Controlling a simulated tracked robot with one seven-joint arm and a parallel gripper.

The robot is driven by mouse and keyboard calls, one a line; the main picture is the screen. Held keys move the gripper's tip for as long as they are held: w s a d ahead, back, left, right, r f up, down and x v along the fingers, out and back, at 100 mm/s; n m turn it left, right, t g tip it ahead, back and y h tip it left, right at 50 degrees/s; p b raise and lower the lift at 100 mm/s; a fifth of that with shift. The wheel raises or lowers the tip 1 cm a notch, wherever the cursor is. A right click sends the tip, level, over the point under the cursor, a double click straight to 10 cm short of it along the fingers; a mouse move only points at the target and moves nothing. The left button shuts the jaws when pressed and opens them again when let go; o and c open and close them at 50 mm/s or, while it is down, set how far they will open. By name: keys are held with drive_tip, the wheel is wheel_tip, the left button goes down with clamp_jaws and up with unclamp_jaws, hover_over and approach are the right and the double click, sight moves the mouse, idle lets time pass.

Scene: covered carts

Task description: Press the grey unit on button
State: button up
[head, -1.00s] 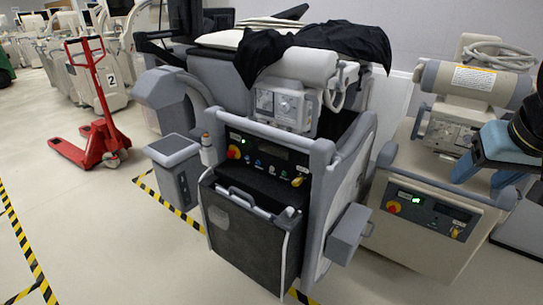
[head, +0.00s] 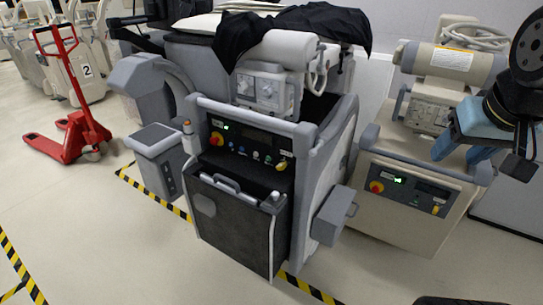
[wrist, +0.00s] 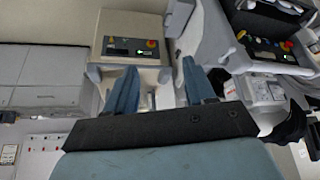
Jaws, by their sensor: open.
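The grey unit (head: 327,163) stands in the middle of the head view, with a dark control panel (head: 248,146) near its top front. The panel has a red knob on yellow (head: 216,139), a small green-lit display (head: 226,127), a row of small round buttons (head: 255,155) and a yellow key-like switch (head: 282,165). Which button is the on button is too small to read. The panel also shows at upper right in the wrist view (wrist: 265,47). My gripper (wrist: 159,65) is open and empty, with blue fingers. In the head view it hangs at far right, well apart from the grey unit's panel.
A beige unit (head: 400,212) with a similar panel stands right of the grey unit, below my gripper. A grey box (head: 334,215) juts from the grey unit's right side. Black cloth (head: 300,22) covers its top. A red pallet jack (head: 80,130) stands left. Front floor is clear.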

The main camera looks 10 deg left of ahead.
clamp_jaws()
idle(1.4)
